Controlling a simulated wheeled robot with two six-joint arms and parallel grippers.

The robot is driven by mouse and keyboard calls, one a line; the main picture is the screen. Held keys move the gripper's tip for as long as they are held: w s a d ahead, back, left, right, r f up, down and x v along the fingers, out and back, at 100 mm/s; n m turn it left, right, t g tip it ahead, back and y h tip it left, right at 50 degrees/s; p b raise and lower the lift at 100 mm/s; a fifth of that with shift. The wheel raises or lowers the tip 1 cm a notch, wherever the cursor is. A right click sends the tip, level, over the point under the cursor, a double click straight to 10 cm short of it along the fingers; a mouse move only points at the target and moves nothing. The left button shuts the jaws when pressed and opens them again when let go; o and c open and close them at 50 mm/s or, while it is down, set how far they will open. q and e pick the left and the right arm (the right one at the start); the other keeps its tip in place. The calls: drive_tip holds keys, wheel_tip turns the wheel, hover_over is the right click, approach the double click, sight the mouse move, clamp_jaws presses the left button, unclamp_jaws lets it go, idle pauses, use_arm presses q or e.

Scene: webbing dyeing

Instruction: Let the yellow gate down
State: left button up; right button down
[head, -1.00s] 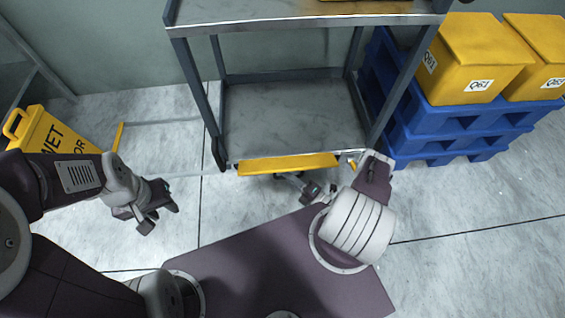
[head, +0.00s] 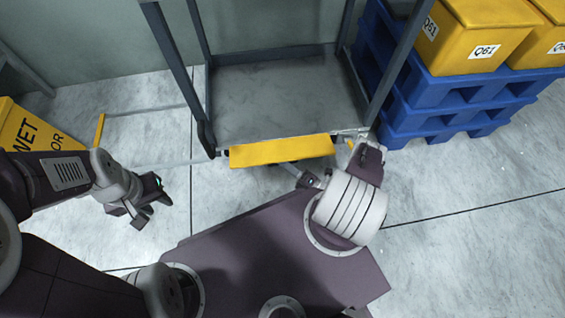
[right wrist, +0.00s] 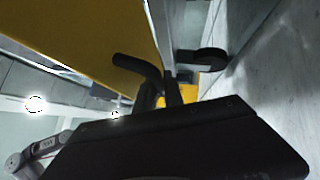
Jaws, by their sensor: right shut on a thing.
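The yellow gate (head: 282,151) is a flat panel along the near edge of the cart's lower shelf. In the head view its broad face shows, tilted outward toward me. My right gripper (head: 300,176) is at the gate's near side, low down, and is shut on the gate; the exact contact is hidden. My left gripper (head: 152,203) is open and empty over the floor, left of the cart.
The grey cart (head: 280,100) stands against the wall. Blue pallets (head: 430,105) with yellow boxes (head: 480,35) are to its right. A yellow wet-floor sign (head: 32,132) stands at the left, near a low rail (head: 150,110). Floor at the lower right is clear.

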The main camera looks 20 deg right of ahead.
drive_tip(key=c, duration=1.5)
unclamp_jaws()
drive_tip(key=shift+o, duration=0.2)
drive_tip(key=p+v, duration=0.1)
drive_tip(key=v, duration=0.8)
